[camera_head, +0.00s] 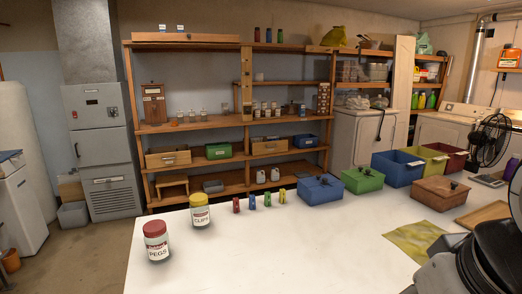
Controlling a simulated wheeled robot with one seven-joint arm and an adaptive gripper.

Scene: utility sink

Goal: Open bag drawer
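No drawer in view can be clearly read as the bag drawer. On the wooden shelf rack, two wooden drawer-like boxes, one at left (168,158) and one at right (270,147), have light marks on their fronts and sit on a lower shelf. A small brown wooden cabinet (153,104) with a pale label stands on the shelf above. All are too small to read. Dark and grey parts of my arm fill the lower right corner; my gripper's fingertips do not show.
A white table fills the foreground, with a red-lidded jar (157,241), a yellow-lidded jar (200,211), several small coloured clips, and blue (320,190), green (362,180) and brown (441,192) boxes. It stands between me and the rack (247,85). Floor shows at left.

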